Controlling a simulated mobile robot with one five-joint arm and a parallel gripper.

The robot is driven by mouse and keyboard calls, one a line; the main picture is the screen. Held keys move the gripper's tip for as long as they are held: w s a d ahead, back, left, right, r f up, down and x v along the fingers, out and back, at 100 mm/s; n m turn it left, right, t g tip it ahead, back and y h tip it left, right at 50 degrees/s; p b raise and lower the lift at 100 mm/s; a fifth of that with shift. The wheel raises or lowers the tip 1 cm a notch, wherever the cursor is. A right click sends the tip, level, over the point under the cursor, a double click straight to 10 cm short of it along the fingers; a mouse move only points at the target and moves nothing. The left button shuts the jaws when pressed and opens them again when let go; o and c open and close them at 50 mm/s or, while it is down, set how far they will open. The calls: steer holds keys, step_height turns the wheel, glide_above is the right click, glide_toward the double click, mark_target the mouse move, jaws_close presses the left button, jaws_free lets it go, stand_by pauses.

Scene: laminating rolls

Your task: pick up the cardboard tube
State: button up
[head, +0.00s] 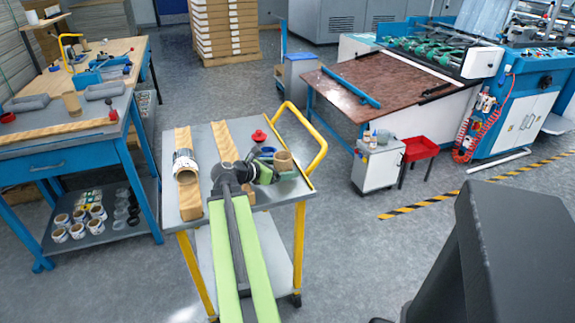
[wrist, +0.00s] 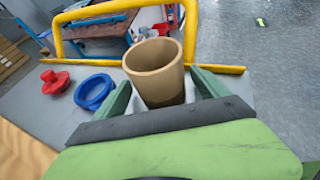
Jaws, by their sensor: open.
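The cardboard tube (wrist: 153,62) is a short, hollow brown cylinder. It stands upright on the grey trolley top (wrist: 40,112) near the yellow rail, its open end facing up. In the head view the tube (head: 284,161) is at the trolley's right side, at the end of my arm. My gripper (wrist: 158,90) is open, with one green finger on each side of the tube in the wrist view. The tube's lower part is hidden behind the gripper body. I cannot tell whether either finger touches it. My gripper (head: 268,172) partly shows in the head view.
A blue ring (wrist: 94,91) and a red knob-like piece (wrist: 54,81) lie left of the tube. A yellow handle (head: 318,150) rises beyond it. A blue workbench (head: 70,160) stands further left.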

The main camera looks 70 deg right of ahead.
steer(key=shift+s+d, duration=0.2)
steer(key=shift+s, duration=0.1)
steer(key=c, duration=0.3)
steer(key=shift+s+d, duration=0.1)
steer(key=shift+s, duration=0.05)
steer(key=c, duration=1.1)
